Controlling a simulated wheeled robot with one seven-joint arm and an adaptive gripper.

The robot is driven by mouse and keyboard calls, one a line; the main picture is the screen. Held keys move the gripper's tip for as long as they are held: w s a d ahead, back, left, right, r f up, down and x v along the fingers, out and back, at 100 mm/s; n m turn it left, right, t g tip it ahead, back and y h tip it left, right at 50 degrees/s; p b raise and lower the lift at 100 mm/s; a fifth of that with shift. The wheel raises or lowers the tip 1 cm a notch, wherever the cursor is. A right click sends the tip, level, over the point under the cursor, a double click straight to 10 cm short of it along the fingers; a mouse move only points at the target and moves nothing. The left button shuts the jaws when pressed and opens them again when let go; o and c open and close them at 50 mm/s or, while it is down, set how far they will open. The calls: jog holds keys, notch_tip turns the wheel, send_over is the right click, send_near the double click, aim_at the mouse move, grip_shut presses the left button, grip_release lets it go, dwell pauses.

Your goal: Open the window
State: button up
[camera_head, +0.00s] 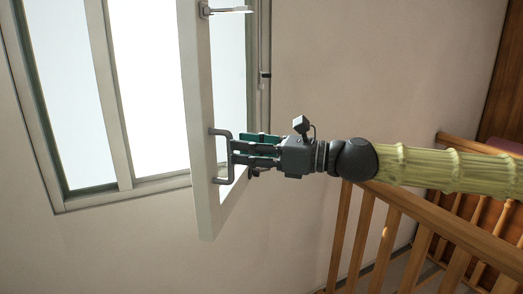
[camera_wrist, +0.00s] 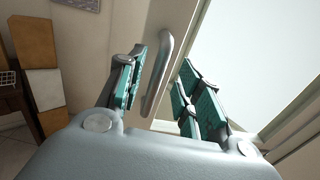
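The window (camera_head: 144,90) has a white-framed sash (camera_head: 197,110) that stands swung out from the wall, so it shows nearly edge-on in the head view. A grey bar handle (camera_head: 228,133) is fixed on the sash's lower part. My gripper (camera_head: 236,151) is at the handle, coming from the right. In the wrist view the handle (camera_wrist: 160,74) lies between the teal-padded fingers of my gripper (camera_wrist: 163,60). The fingers are apart, with a visible gap on the right; the handle is nearer the left finger. I cannot tell whether that finger touches it.
A wooden railing (camera_head: 430,222) runs below and right of my arm. Bare wall (camera_head: 340,60) lies right of the window. A metal stay (camera_head: 228,10) shows at the sash's top. Brown and white boxes (camera_wrist: 40,60) stand at the left in the wrist view.

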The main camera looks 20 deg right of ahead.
jog(key=shift+v, duration=1.5)
jog(key=shift+d, duration=0.1)
jog(key=a+f+n+g+h, duration=0.2)
jog(key=f+n+h, duration=0.1)
jog(key=f, duration=1.3)
jog(key=a+f+n+g+h, duration=0.2)
jog(key=a+f+n+h, duration=0.1)
jog(key=f, duration=1.3)
jog(key=s+d+f+n+g+h, duration=0.1)
jog(key=s+f+n+g+h, duration=0.2)
jog(key=f, duration=0.7)
jog(key=s+d+f+n+h, duration=0.1)
jog(key=s+f+n, duration=0.3)
jog(key=f, duration=0.6)
jog(key=s+d+f+n+g+h, duration=0.2)
jog(key=s+f+n, duration=0.4)
jog(key=s+f, duration=0.3)
jog(key=s+d+f+n+g+h, duration=0.1)
jog(key=s+f+n, duration=0.5)
jog(key=s, duration=0.8)
notch_tip(320, 180, down, 3)
jog(key=shift+s+d+g+h, duration=0.35)
jog(key=shift+d+h, duration=0.35)
jog(key=shift+d, duration=0.55)
